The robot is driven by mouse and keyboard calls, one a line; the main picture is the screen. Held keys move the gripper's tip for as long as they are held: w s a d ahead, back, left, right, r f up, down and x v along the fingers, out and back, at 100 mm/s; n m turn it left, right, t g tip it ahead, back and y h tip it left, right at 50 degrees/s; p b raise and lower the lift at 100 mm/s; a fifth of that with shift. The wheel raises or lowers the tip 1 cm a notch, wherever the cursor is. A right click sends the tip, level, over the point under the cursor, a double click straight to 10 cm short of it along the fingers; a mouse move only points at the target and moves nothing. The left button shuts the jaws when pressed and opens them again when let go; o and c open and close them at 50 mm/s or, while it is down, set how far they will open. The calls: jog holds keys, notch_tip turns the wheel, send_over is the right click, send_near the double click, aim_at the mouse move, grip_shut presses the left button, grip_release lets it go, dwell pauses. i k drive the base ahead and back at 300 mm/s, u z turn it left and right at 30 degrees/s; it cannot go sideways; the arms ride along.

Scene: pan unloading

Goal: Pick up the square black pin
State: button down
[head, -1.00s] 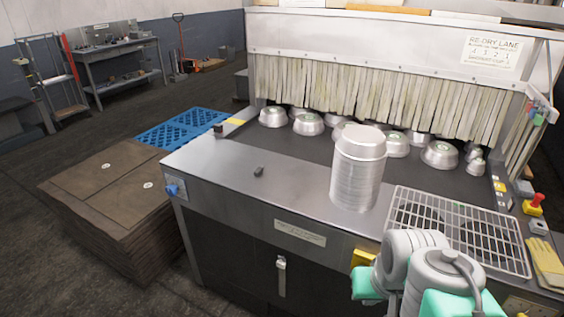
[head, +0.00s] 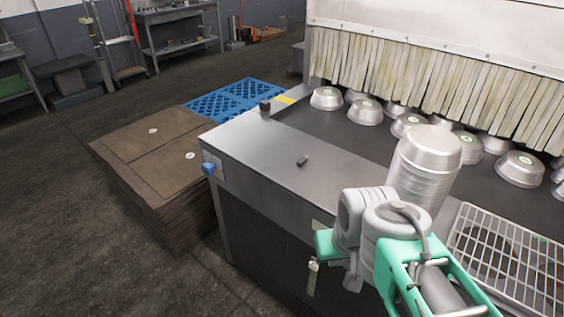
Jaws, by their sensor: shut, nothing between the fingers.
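A small dark pin (head: 302,160) lies on the bare steel front deck of the machine, left of the tall metal stack. It is too small to make out its exact shape. A second small dark block (head: 265,106) stands at the far left corner of the deck, beside a yellow patch. Links of my arm show at the lower right, in front of the deck and well to the right of the pin. My gripper's fingers do not show in the head view. Nothing visible touches the pin.
A tall stack of metal pans (head: 425,165) stands right of the pin. Several upturned pans (head: 365,112) sit on the dark belt before the strip curtain (head: 430,75). A wire rack (head: 510,255) is at right. Brown stacked sheets (head: 150,160) stand left. The deck around the pin is clear.

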aim_at(301, 163)
jog(key=z, duration=0.65)
jog(key=k, duration=0.1)
jog(key=u, duration=1.5)
jog(key=i, duration=1.4)
jog(key=u, duration=0.75)
